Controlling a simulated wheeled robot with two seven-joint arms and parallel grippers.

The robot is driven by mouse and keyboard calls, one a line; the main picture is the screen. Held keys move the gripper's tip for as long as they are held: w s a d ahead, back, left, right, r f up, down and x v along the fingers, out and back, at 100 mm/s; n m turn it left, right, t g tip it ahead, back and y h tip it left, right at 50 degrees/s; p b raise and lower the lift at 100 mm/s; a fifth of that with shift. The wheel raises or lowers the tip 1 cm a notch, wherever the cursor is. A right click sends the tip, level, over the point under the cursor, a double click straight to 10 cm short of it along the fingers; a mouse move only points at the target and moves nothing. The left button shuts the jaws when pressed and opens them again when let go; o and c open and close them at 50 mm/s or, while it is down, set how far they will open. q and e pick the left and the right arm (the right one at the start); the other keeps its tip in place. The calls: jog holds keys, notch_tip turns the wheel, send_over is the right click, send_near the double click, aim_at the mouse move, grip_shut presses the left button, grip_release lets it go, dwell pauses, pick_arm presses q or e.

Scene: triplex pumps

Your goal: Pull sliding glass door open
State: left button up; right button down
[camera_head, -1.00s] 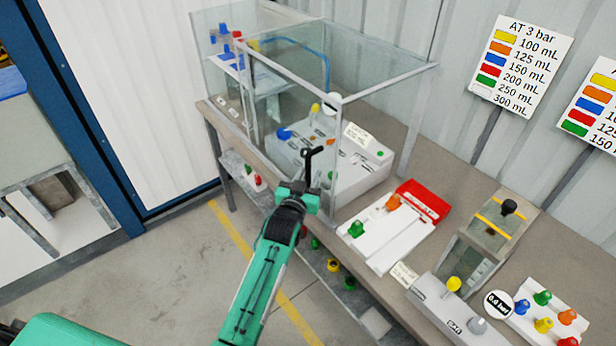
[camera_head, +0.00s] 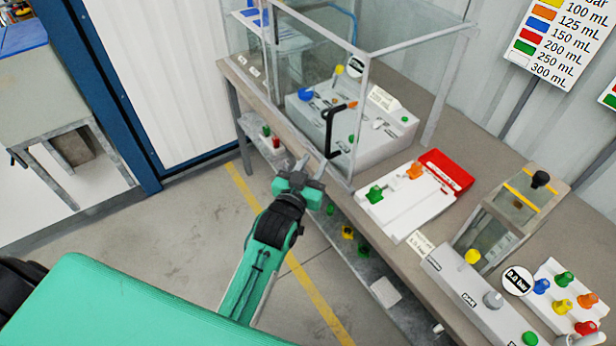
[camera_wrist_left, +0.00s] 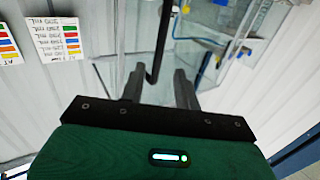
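The sliding glass door (camera_head: 305,70) is a clear pane on the front of the glass enclosure on the bench. A black bar handle (camera_head: 329,132) is fixed near its right end, by the corner post. My left gripper (camera_head: 309,168) is in front of the enclosure, just below and left of the handle, with its fingers spread. In the left wrist view, the handle (camera_wrist_left: 162,42) runs down towards the gap between the two open fingertips (camera_wrist_left: 159,84). I cannot tell whether it lies between them or just beyond. My right gripper is not in view.
Inside the enclosure is a white control box (camera_head: 377,135) with coloured knobs. On the bench to the right are a white panel with a red end (camera_head: 445,168) and a metal-framed clear tank (camera_head: 500,220). A lower shelf (camera_head: 335,235) runs beneath. Floor is clear at left.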

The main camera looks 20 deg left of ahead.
pick_arm(q)
jog(key=shift+s, duration=1.35)
notch_tip(320, 180, down, 23)
jog(key=s+d+m+g, duration=0.1)
jog(key=s+d+g, duration=0.1)
jog(key=g, duration=0.3)
jog(key=s+a+f+g, duration=0.15)
jog(key=s+f, duration=0.25)
jog(key=f, duration=0.5)
jog(key=s+f+g, duration=0.2)
jog(key=s+f, duration=0.3)
jog(key=f, duration=0.3)
jog(key=s+a+f+g, duration=0.2)
jog(key=s+f, duration=0.6)
jog(key=s, duration=0.1)
jog(key=s+a+f+g, duration=0.2)
jog(key=s+f+g, duration=0.1)
jog(key=s+f, duration=0.6)
jog(key=s+a+f+g, duration=0.1)
jog(key=s+a+f, duration=0.1)
jog(key=s, duration=0.7)
jog(key=s+a+f+g+y, duration=0.1)
jog(key=s+a+f+g, duration=0.1)
jog(key=s, duration=0.7)
notch_tip(320, 180, down, 2)
jog(key=shift+s+a+f+m, duration=0.2)
jog(key=shift+a+m, duration=0.1)
jog(key=shift+a, duration=0.55)
